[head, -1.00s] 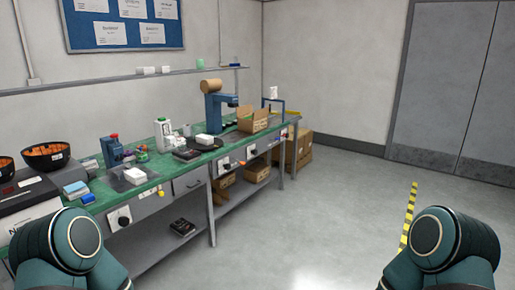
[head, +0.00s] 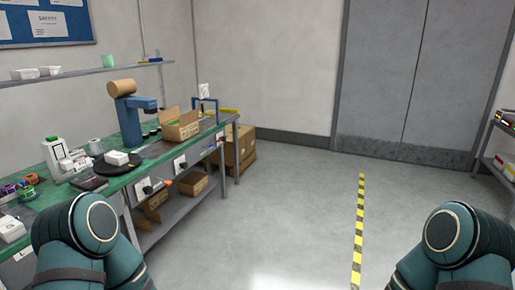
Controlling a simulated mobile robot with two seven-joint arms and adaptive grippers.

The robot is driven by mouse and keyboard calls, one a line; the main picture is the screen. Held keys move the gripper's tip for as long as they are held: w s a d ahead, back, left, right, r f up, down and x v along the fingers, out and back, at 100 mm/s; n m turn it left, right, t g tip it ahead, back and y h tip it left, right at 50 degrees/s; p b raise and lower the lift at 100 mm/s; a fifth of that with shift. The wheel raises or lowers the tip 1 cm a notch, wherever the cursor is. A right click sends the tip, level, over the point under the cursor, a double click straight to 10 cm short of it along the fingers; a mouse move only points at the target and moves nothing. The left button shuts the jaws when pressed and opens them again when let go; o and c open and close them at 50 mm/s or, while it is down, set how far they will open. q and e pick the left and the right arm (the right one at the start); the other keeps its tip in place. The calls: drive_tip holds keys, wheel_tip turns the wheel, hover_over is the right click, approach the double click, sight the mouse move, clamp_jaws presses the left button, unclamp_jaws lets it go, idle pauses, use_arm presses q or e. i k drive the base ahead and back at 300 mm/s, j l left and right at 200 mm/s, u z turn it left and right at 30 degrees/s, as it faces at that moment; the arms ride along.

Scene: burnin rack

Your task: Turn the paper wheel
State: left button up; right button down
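No thing that I can surely name the paper wheel shows. The likeliest candidate is a brown roll (head: 122,87) on top of a blue stand (head: 131,118), towards the far part of the green workbench (head: 85,200) at the left. Only rounded teal parts of my two arms show at the bottom left and bottom right. Both grippers are out of view.
An open cardboard box (head: 180,128) stands on the bench beyond the blue stand. Cartons (head: 240,150) are stacked on the floor past the bench end. A yellow-black floor stripe (head: 359,225) and a shelf rack (head: 500,150) lie to the right. The floor between is clear.

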sight(185, 165)
drive_tip(key=i+z, duration=0.1)
drive_tip(key=i, duration=1.4)
drive_tip(key=i+u, duration=0.1)
drive_tip(key=i, duration=0.4)
drive_tip(key=i+l+u, duration=0.1)
drive_tip(key=i, duration=0.4)
drive_tip(key=i+l+u, duration=0.1)
drive_tip(key=i, duration=0.35)
drive_tip(key=i+l+u, duration=0.15)
drive_tip(key=i+u, duration=0.35)
drive_tip(key=i+l+u, duration=0.25)
drive_tip(key=u, duration=0.25)
drive_tip(key=i+l+u, duration=0.25)
drive_tip(key=l+u, duration=0.2)
drive_tip(key=i+l+u, duration=0.2)
drive_tip(key=l+u, duration=0.3)
